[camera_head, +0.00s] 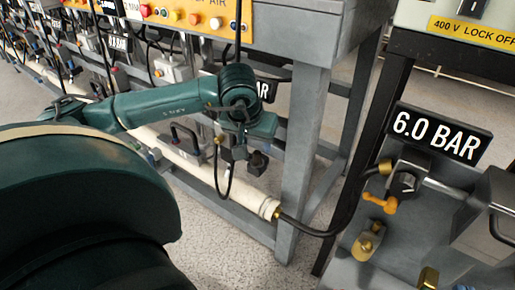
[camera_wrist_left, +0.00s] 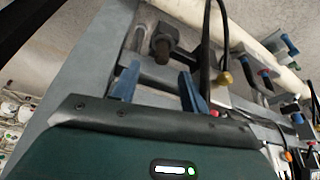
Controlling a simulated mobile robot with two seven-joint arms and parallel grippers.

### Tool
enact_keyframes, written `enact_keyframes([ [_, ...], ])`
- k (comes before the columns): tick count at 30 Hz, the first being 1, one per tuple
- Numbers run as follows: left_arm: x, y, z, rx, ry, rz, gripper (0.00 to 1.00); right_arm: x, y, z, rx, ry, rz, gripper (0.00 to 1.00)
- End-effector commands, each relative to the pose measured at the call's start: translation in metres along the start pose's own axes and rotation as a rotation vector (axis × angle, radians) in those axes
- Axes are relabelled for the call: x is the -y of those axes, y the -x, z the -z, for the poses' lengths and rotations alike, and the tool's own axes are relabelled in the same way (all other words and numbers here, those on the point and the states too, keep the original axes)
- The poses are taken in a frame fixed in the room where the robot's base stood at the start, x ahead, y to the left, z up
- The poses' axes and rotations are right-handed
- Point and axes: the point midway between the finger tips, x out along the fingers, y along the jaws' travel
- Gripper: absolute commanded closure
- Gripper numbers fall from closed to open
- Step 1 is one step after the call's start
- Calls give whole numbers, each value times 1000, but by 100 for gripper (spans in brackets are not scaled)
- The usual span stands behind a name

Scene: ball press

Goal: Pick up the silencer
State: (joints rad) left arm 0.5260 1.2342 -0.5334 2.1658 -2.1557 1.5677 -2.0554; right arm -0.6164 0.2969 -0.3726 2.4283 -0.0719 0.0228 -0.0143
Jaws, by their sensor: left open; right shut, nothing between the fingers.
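My left gripper (camera_head: 240,152) is beside the lower frame of the bench, and its fingers are small and partly hidden in the head view. In the left wrist view, its two blue fingers (camera_wrist_left: 158,72) stand apart with nothing between them. A small dark fitting with a brownish round end (camera_wrist_left: 165,46) sits just beyond the fingertips, apart from them. It looks like the silencer, though I cannot be sure. In the head view, a dark block (camera_head: 258,163) beside the gripper seems to be the same part. My right gripper is not in view.
A black hose with a brass end (camera_wrist_left: 225,78) hangs close to the right finger. A long cream pipe (camera_head: 190,165) runs behind. A grey bench leg (camera_head: 300,150) stands right of the gripper. A 6.0 BAR sign (camera_head: 437,135) and valve fittings are at right.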

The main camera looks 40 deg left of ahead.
Motion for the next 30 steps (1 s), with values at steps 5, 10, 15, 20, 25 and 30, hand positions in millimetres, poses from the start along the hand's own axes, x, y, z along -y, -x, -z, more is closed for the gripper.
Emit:
enact_keyframes([
  [5,0,-11,0,0,1,0,55,1,0,0,-6,-9,2,100],
  [10,2,-31,-3,3,1,-1,55,2,1,-5,-15,-31,6,100],
  [15,3,-56,-2,3,2,-2,55,1,-5,5,-77,-18,22,100],
  [20,3,-61,-1,0,1,-1,55,-1,-8,12,-107,2,22,100],
  [25,3,-60,-1,0,1,-1,59,-1,-7,11,-104,2,21,100],
  [30,3,-60,-1,0,1,-1,72,-2,-7,11,-103,2,21,100],
])
